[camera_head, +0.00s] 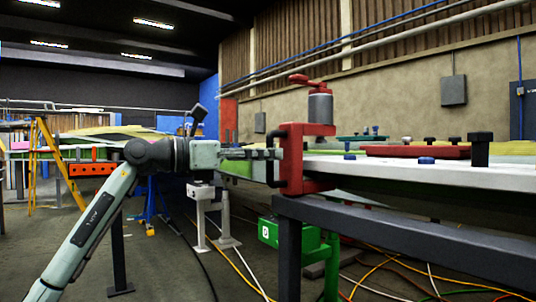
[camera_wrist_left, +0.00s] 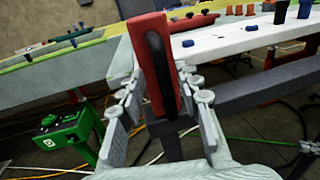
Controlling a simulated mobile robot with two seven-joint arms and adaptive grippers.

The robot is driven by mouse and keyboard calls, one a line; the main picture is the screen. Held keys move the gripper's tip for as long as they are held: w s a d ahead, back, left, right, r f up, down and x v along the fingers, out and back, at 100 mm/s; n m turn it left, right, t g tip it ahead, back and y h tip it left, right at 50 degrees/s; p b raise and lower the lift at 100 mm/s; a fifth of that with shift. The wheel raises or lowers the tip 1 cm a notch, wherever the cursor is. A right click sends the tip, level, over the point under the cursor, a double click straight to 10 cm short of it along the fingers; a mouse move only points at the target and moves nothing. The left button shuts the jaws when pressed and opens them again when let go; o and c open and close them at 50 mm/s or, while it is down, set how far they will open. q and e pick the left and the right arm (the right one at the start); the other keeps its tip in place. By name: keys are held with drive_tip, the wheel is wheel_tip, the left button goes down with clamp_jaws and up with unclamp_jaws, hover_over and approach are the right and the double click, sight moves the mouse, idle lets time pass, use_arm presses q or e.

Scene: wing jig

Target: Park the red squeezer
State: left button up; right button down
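The red squeezer (camera_head: 292,165) is a C-shaped red frame with a grey cylinder and red lever on top. In the head view it stands upright at the near end of the white wing panel (camera_head: 380,167), its jaws around the panel edge. My left gripper (camera_head: 274,154) reaches it from the left, fingertips at its upright back. In the left wrist view the squeezer (camera_wrist_left: 158,70), with a black strip on its back, lies between the two spread fingers (camera_wrist_left: 160,88). A gap shows beside it, so the gripper looks open. My right gripper is out of view.
A dark grey beam (camera_head: 410,237) runs below the panel. A green box (camera_head: 282,234) on a green stand sits below the squeezer. Cables cross the floor. A yellow ladder (camera_head: 45,165) and an orange-red bar (camera_head: 92,170) are at left.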

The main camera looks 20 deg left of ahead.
use_arm(q)
drive_tip(key=v, duration=1.1)
